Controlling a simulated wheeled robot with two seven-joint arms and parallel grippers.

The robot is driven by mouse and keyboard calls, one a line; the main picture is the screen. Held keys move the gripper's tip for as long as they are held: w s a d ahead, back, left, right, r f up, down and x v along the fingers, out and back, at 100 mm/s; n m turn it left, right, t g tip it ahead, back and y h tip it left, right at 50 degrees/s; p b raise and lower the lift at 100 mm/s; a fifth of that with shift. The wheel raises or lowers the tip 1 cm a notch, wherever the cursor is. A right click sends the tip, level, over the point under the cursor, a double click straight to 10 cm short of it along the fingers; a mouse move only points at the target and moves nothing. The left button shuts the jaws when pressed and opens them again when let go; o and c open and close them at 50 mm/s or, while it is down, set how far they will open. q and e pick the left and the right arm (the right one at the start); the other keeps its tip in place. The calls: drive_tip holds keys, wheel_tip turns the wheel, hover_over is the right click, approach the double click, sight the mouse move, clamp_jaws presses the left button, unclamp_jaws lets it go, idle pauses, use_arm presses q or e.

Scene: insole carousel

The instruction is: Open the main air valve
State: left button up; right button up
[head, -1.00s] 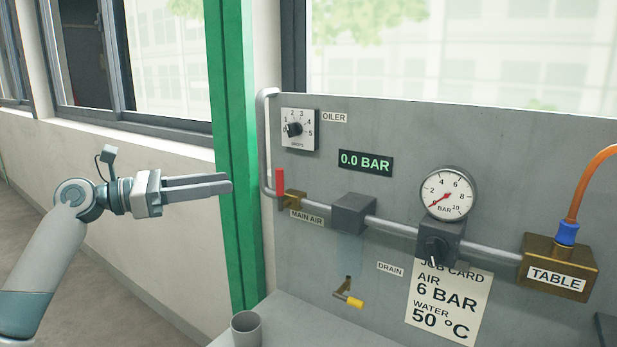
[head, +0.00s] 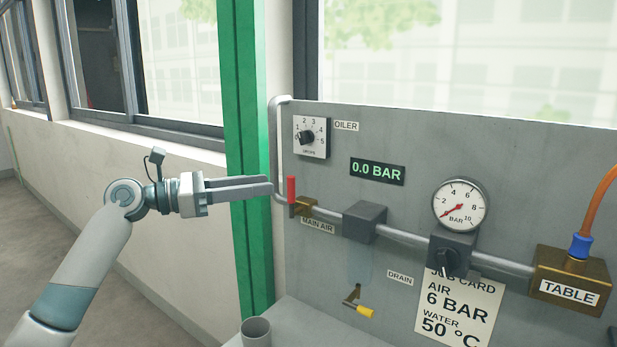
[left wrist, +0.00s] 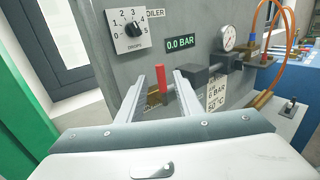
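The main air valve has a red lever (head: 292,192) that stands upright on a brass body (head: 305,207), above the MAIN AIR label (head: 318,226). My left gripper (head: 270,185) points at the lever from the left in the head view, its tips just short of it in the picture. In the left wrist view the two fingers (left wrist: 168,73) are apart and empty, and the red lever (left wrist: 161,80) appears between their ends. I see no contact. The digital display (head: 377,171) reads 0.0 BAR. My right gripper is not in view.
The oiler dial (head: 311,137) is above the valve. A pipe runs right to the round gauge (head: 460,205), its regulator knob (head: 446,262) and the brass TABLE block (head: 570,280). A yellow drain handle (head: 364,312) and a grey cup (head: 256,331) are below. A green post (head: 247,130) stands left of the panel.

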use_arm(q)
drive_tip(key=p+x, duration=0.1)
drive_tip(key=x, duration=1)
drive_tip(key=shift+w+d+f+p, duration=0.1)
drive_tip(key=shift+d+p, duration=0.15)
drive_tip(key=shift+p, duration=0.1)
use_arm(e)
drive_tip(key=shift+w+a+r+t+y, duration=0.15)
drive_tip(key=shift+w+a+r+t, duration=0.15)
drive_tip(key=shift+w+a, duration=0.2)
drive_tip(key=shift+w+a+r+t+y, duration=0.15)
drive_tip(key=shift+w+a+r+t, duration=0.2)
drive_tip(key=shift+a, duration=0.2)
use_arm(q)
clamp_jaws()
